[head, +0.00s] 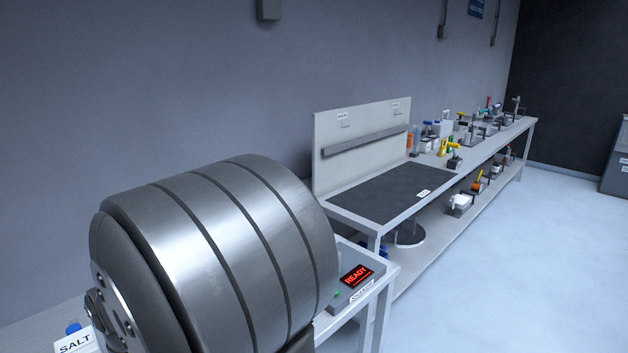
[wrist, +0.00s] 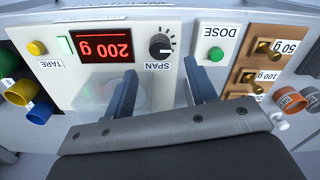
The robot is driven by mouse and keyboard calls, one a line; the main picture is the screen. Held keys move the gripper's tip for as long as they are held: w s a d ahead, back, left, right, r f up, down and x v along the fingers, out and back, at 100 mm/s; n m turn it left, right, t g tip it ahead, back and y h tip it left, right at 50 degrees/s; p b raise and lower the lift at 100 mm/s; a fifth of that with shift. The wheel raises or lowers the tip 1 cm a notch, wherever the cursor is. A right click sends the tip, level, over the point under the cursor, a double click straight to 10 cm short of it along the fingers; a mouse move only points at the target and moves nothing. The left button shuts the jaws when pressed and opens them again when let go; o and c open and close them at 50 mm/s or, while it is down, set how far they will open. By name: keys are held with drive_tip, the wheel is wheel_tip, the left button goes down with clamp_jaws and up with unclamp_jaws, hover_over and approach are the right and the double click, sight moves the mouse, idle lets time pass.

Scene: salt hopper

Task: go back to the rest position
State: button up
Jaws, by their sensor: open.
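In the wrist view my gripper (wrist: 160,70) is open, its two dark blue fingers apart with nothing held between them. They are in front of a pale control panel that appears upside down. The panel has a lit red display (wrist: 103,46) reading 200 g, a SPAN knob (wrist: 161,46) and a green DOSE button (wrist: 216,54). A yellow TARE button (wrist: 37,47) is at the left. I cannot tell the distance from the fingers to the panel. In the head view my gripper is not seen; my arm's large metal body fills the left foreground.
Brass weights (wrist: 267,76) sit in a wooden holder at the right of the wrist view; coloured cylinders (wrist: 22,92) are at the left. In the head view a READY display (head: 356,274) stands near a long bench (head: 345,207). Open floor (head: 500,270) lies right.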

wheel_tip(320, 180, down, 7)
drive_tip(key=shift+r, duration=0.15)
drive_tip(key=shift+r+n, duration=0.2)
drive_tip(key=shift+n, duration=0.2)
drive_tip(key=n, duration=0.4)
drive_tip(key=shift+n, duration=0.3)
drive_tip(key=shift+r+n, duration=0.3)
drive_tip(key=shift+r, duration=0.1)
wheel_tip(320, 180, up, 16)
drive_tip(key=shift+f, duration=0.25)
drive_tip(key=shift+f, duration=0.15)
wheel_tip(320, 180, down, 16)
drive_tip(key=shift+f, duration=0.1)
drive_tip(key=shift+m, duration=1.3)
